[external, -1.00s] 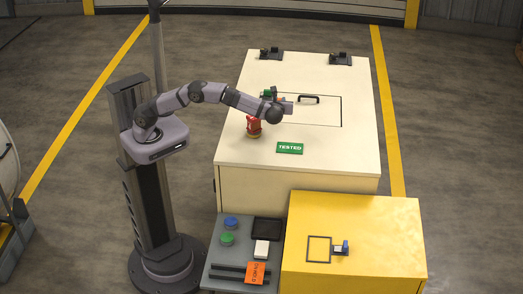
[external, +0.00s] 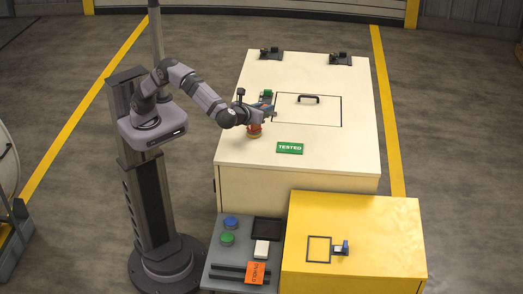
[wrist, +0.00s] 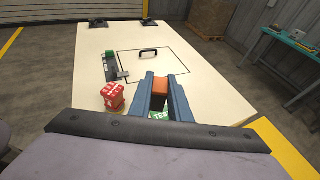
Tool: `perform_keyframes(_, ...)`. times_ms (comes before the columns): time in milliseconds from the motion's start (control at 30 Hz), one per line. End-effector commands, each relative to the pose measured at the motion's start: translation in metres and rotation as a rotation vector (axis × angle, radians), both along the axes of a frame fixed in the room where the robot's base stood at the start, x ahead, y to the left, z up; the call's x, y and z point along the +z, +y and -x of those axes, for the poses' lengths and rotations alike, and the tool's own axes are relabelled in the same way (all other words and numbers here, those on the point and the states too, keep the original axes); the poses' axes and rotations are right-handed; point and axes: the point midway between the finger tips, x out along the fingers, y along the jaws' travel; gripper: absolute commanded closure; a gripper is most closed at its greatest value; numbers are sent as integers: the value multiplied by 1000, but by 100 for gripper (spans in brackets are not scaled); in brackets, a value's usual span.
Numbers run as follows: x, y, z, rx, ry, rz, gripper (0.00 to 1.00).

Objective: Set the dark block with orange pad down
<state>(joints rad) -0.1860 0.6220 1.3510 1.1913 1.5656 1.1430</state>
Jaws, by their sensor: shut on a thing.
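My gripper (wrist: 160,98) is shut on the dark block with orange pad (wrist: 159,86), held between its two blue fingers. The orange pad faces up in the wrist view; the dark part below is mostly hidden by the fingers. In the external view my gripper (external: 266,106) is over the left part of the cream cabinet top (external: 235,145), behind and slightly right of a red lock-like object (external: 254,131). The block is too small there to make out clearly. In the wrist view the red object (wrist: 112,95) stands just left of my fingers.
A dark fixture with a green part (wrist: 110,65) lies beside the outlined hatch with a black handle (wrist: 148,53). A green TESTED plate (external: 290,148) lies nearer the front. Two dark stands (external: 271,54) (external: 340,59) are at the back edge. The right side of the top is clear.

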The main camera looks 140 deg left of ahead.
Motion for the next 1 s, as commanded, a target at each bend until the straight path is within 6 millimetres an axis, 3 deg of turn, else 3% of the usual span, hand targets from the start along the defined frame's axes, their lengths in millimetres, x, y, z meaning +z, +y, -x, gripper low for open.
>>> perform_keyframes(100, -3, -25, 8, -50, 4, 1, 100)
perform_keyframes(267, -24, -45, 31, -79, 4, 1, 100)
perform_keyframes(500, -70, -54, 86, -48, 5, 1, 100)
perform_keyframes(700, -100, -58, 118, -2, 4, -1, 100)
perform_keyframes(1000, -105, -59, 115, 59, -1, 0, 100)
